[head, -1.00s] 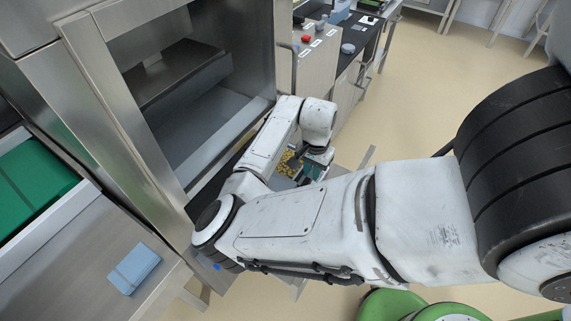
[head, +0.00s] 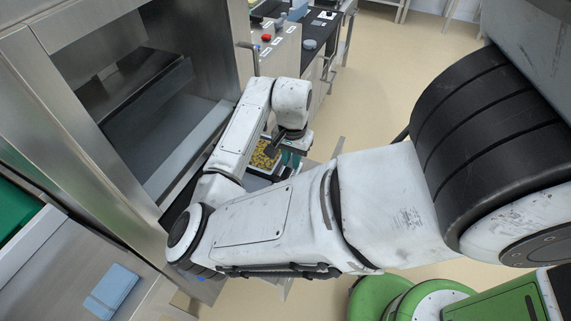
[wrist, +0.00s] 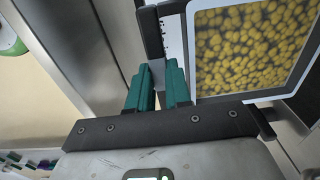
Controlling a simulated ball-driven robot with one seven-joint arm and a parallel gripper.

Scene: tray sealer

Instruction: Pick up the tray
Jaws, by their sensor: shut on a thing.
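The tray (wrist: 192,62) is a shallow tray with a pale rim, filled with small yellow round pieces. In the wrist view it lies at the upper right, beside the fingers. In the head view the tray (head: 261,172) shows in the gap between my arm links, in front of the steel machine's opening. In the head view my gripper (head: 291,157) is at the tray's right side, and my arm hides part of the tray.
The steel machine (head: 60,95) with an open chamber stands at the left. A blue block (head: 112,290) lies on a steel table at lower left. A panel with a red button (head: 266,38) stands behind my wrist. The floor at the right is open.

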